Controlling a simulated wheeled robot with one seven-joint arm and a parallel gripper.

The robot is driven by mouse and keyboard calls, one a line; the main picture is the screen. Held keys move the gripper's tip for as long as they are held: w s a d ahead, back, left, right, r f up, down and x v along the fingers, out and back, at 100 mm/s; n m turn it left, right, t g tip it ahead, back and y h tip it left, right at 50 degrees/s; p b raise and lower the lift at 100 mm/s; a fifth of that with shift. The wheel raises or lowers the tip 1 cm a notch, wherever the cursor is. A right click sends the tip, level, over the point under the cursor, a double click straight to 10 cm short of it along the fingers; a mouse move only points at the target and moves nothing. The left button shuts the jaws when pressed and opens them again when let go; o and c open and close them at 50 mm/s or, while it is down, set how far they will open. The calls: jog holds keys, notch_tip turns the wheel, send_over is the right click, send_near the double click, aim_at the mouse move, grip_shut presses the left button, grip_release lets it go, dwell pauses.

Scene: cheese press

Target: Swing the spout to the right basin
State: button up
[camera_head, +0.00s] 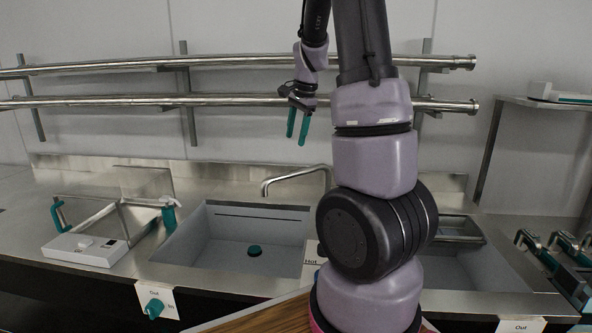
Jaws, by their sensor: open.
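The curved metal spout (290,176) rises behind the basins, and its free end points left over the back of the left basin. The left basin (200,240) is a grey sunken sink with a green drain plug (254,251) on its floor. The right basin (470,270) is partly hidden behind my arm. The spout's base is also hidden by my arm. My gripper (297,128) has two green fingers pointing down, spread apart and empty. In the picture it is above the spout, in front of the wall rails, touching nothing that I can see.
Two metal rails (240,101) run along the back wall. A metal frame with green handles (168,214) and a white scale-like box (84,249) stand at the left. Green-handled presses (560,262) stand at the right. A green knob (154,307) is on the front.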

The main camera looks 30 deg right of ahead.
aim_at(295, 171)
jog(key=shift+m, duration=0.6)
jog(key=d+x, duration=0.1)
jog(key=x, duration=0.3)
jog(key=d+x, duration=0.1)
jog(key=x, duration=0.4)
jog(key=w+x, duration=0.1)
jog(key=x, duration=0.3)
jog(key=shift+w+d+f, duration=0.2)
jog(key=shift+d+f, duration=0.1)
jog(key=shift+d, duration=0.1)
grip_shut()
